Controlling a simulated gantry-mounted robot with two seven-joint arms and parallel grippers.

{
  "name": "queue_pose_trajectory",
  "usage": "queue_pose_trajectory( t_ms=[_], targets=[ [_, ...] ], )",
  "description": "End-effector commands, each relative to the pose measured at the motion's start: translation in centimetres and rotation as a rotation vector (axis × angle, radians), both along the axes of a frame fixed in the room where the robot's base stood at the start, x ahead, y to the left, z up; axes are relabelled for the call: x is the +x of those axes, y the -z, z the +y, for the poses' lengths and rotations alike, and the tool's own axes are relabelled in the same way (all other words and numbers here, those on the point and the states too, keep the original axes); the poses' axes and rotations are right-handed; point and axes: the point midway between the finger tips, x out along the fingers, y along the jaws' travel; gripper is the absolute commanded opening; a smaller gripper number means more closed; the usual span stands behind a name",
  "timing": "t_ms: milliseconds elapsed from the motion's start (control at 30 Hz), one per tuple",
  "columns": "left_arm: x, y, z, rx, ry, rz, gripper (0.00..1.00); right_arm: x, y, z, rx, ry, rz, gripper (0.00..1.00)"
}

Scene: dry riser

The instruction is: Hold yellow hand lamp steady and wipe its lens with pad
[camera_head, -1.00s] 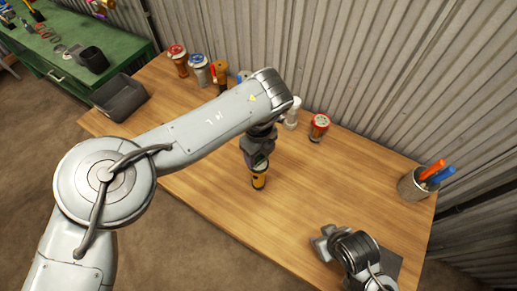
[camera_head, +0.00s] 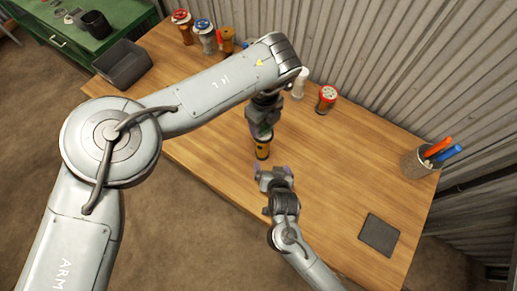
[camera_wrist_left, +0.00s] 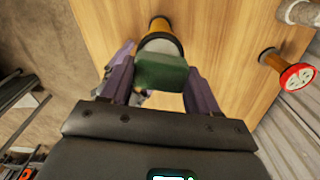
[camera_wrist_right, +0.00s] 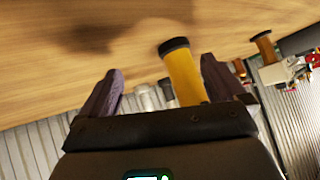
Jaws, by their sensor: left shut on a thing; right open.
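The yellow hand lamp (camera_head: 262,150) with dark bands stands on the wooden table, below my left gripper (camera_head: 263,131) in the head view. My left gripper is shut on a green pad (camera_wrist_left: 161,72), which is over the lamp's end in the left wrist view; I cannot tell whether they touch. The lens is hidden. My right gripper (camera_head: 272,174) is open and low on the near side of the lamp. In the right wrist view the lamp (camera_wrist_right: 185,78) shows between its fingers, nearer the right one; contact is not visible.
A red-topped canister (camera_head: 326,99) and a white one (camera_head: 299,84) stand behind. A pen cup (camera_head: 420,162) is at right, above a dark flat square (camera_head: 379,235). A dark bin (camera_head: 122,64) and more canisters are at left. The table's middle right is clear.

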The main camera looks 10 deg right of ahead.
Motion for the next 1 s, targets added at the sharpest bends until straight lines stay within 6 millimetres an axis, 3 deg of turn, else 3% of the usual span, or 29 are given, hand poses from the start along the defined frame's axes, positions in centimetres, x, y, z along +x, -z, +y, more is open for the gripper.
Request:
queue_pose_trajectory(
  t_ms=[100,200,500,700,1000],
  targets=[
    [0.0,0.0,0.0,0.000,0.000,0.000,0.36,2.5,-0.6,1.7,-0.074,0.103,-0.144,0.97],
    [0.0,0.0,0.0,0.000,0.000,0.000,0.36,3.6,-1.8,2.5,-0.158,0.171,-0.264,0.97],
    [0.0,0.0,0.0,0.000,0.000,0.000,0.36,4.1,-6.6,3.5,-0.384,0.285,-0.549,0.97],
    [0.0,0.0,0.0,0.000,0.000,0.000,0.36,4.6,-8.0,3.4,-0.444,0.305,-0.623,0.97],
    [0.0,0.0,0.0,0.000,0.000,0.000,0.36,7.2,-8.1,2.0,-0.449,0.306,-0.628,0.97]
  ],
)
